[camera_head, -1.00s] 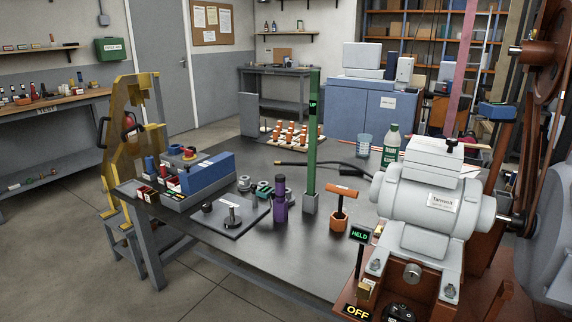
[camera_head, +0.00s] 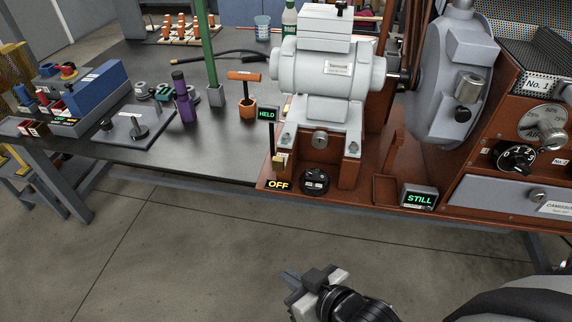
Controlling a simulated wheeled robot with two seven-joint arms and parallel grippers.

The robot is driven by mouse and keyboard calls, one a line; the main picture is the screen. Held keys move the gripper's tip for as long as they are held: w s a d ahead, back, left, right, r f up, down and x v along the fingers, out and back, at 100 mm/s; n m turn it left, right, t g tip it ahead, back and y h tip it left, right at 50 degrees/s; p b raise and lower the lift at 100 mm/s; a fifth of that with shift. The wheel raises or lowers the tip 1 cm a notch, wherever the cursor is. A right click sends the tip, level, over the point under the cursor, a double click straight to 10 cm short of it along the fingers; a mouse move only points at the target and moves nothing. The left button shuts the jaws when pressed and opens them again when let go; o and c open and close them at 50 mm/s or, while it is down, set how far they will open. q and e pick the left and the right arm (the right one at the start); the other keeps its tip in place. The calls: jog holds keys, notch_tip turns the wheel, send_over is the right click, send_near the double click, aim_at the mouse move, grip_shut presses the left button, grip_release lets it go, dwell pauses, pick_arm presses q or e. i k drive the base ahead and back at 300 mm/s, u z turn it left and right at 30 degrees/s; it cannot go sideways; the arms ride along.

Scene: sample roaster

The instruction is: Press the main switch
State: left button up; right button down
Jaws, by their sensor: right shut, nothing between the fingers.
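A round black switch (camera_head: 315,181) sits on the brown base at the front edge of the table, below the grey motor (camera_head: 328,70). A display (camera_head: 278,185) reading "OFF" stands just left of it; I take this switch to be the main switch. My right gripper (camera_head: 294,280) is at the bottom middle, low in front of the table and well apart from the switch. It is shut and empty. My left gripper is not in view.
A "HELD" display (camera_head: 267,114) and a "STILL" display (camera_head: 419,197) stand on the machine. A grey drum (camera_head: 455,85) and a numbered black dial (camera_head: 515,157) are at right. The floor in front is clear.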

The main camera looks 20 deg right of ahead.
aim_at(319, 177)
jog(key=u, duration=1.25)
jog(key=i, duration=0.9)
jog(key=z, duration=2.55)
